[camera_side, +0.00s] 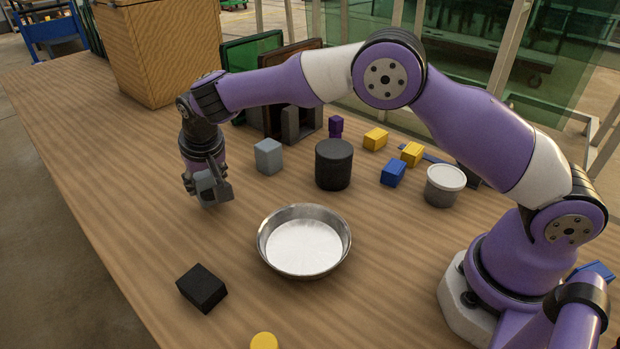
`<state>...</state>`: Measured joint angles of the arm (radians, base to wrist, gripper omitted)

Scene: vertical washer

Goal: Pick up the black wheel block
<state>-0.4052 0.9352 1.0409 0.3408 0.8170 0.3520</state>
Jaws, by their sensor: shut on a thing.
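My gripper (207,195) points down, low over the left part of the table. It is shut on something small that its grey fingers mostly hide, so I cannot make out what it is. A black block (202,288) lies on the table at the front left, apart from my gripper. A black cylinder (333,165) stands upright right of my gripper, behind the metal bowl. I cannot tell from this view which of these is the wheel block; no wheel detail shows.
A metal bowl (304,212) with a white inside sits mid-table. A grey block (268,157), yellow blocks (376,139), a blue block (393,172) and a white-lidded tub (445,185) stand behind. A wooden box (160,50) is at the back left.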

